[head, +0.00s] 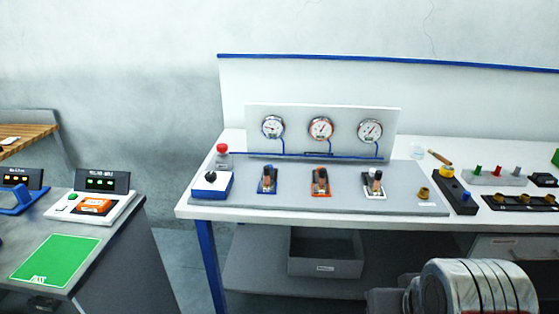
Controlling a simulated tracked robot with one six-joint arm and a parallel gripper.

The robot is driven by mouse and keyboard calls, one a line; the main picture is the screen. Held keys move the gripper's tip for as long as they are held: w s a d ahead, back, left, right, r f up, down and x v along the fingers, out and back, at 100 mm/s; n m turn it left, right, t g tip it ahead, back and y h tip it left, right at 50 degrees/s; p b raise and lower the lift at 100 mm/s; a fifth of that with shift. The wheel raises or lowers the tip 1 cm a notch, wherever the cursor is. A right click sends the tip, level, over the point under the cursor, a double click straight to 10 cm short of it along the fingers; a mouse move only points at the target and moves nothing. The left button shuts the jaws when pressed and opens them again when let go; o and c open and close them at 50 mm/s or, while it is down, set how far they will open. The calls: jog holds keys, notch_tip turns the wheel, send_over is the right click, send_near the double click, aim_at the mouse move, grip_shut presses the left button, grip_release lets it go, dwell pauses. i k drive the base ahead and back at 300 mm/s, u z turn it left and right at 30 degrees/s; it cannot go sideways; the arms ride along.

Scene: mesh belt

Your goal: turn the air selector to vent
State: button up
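A grey panel (300,203) lies on the white bench. At its left end is a blue box with a white top and a black knob (211,177); this looks like the air selector, but its markings and pointer direction are too small to read. To its right stand three small valves with handles, on a blue base (267,181), an orange base (320,182) and a white base (374,185). Three round gauges (320,129) are on the upright board behind. My gripper is not in view; a ribbed silver part at the lower right seems to be my arm.
A red-capped bottle (223,157) stands behind the blue box. A brass fitting (424,193) sits at the panel's right end. Further right are a black-and-yellow block (455,191) and a grey rack (493,177). A grey bin (325,253) is below. A separate counter (120,235) stands left.

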aim_at(211, 177)
jog(key=k, duration=0.65)
jog(key=u, duration=0.4)
jog(key=i, duration=0.75)
jog(key=u, duration=1.05)
jog(key=i, duration=1.25)
jog(key=u, duration=0.3)
